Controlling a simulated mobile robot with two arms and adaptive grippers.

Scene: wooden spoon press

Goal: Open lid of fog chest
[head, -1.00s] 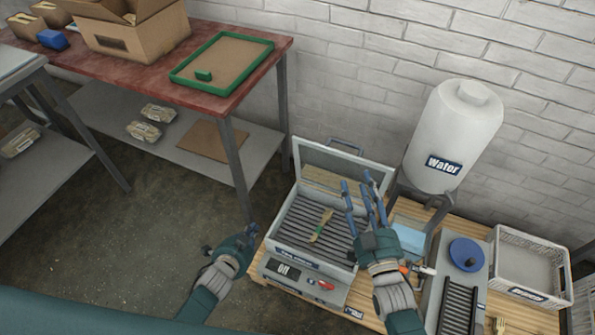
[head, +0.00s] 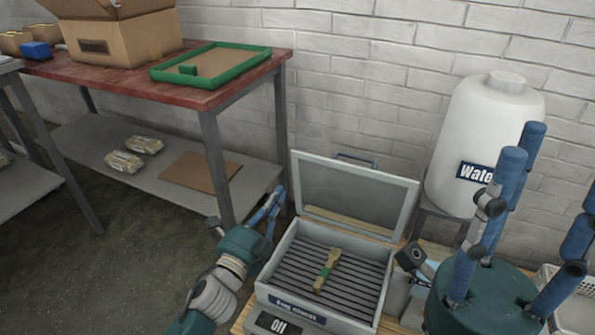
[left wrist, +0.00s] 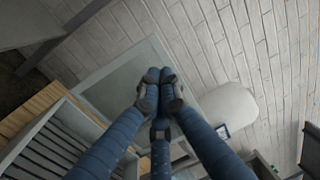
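The grey fog chest (head: 322,322) stands on a wooden table. Its lid (head: 360,192) stands up, tilted back against the wall side, so the slatted inside is exposed. My left gripper (head: 275,203) is beside the chest's left side, near the lid's left edge. In the left wrist view its fingertips (left wrist: 158,88) come together with nothing seen between them, in front of the lid (left wrist: 125,85). My right gripper (head: 550,165) is large in the right foreground, with fingers spread and empty.
A white water tank (head: 485,135) stands right of the chest, with a white crate (head: 575,310) partly hidden further right. A red-topped table (head: 120,82) with a green-framed tray (head: 225,78) and a cardboard box (head: 120,38) stands at the left. Floor shows between the tables.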

